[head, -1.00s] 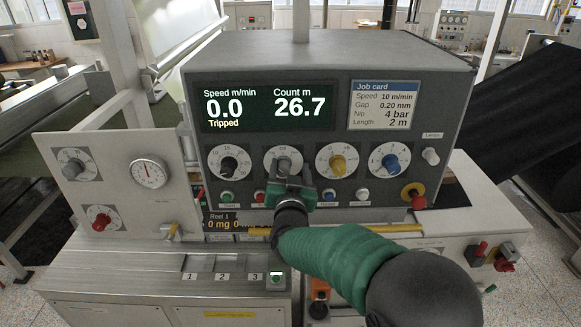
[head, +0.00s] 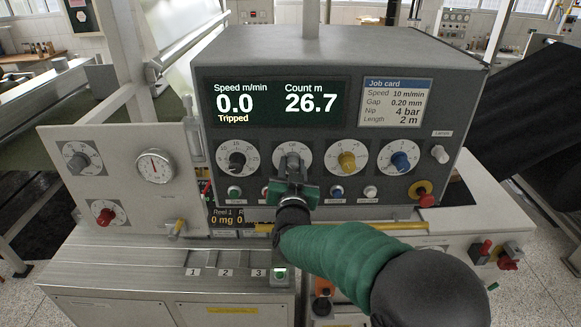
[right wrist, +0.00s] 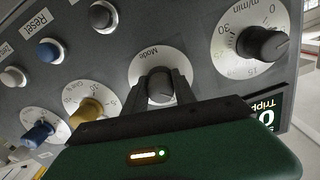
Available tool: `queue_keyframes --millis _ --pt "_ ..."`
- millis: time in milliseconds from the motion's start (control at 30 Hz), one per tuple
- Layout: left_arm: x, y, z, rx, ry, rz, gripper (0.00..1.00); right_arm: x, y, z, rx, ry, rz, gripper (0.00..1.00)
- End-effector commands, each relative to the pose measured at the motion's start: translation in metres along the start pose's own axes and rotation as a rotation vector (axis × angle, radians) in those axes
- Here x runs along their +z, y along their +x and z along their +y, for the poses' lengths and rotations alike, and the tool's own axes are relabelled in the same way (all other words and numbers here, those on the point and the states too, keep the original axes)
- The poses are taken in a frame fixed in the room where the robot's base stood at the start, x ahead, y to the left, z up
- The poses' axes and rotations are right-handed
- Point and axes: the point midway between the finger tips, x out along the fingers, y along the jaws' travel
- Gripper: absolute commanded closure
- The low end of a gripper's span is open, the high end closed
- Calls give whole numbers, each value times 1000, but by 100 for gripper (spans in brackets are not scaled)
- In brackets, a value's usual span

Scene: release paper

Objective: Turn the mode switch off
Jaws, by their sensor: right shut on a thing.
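The mode switch is a grey knob (right wrist: 160,86) on a white round dial marked "Mode" (right wrist: 147,58) in the right wrist view. In the head view its dial (head: 293,155) is the second from the left in the row on the grey console. My right gripper (right wrist: 162,90) has a finger on either side of the knob and is shut on it. In the head view the right gripper (head: 294,172) covers the lower part of this dial. The exact angle of the knob is hard to read. My left gripper is not in view.
A black speed knob (head: 237,160) sits left of the mode dial, a yellow knob (head: 347,162) and a blue knob (head: 400,161) right. Several push buttons, including a blue one (head: 337,191), line the panel below. The display (head: 272,102) reads 0.0, Tripped.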

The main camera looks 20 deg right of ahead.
Motion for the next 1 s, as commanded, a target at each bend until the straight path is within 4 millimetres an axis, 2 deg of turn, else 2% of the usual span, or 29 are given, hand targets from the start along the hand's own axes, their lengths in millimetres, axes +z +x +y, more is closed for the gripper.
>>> queue_keyframes --millis 67,867,900,1000 --pt "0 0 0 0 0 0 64 -2 -1 -4 -8 1 4 100" --pt "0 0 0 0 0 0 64 -4 -1 -4 -7 2 8 100" --pt "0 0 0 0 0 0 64 -4 -1 -4 -7 2 9 67" --pt "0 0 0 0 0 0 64 -4 -1 -4 -7 1 7 54"
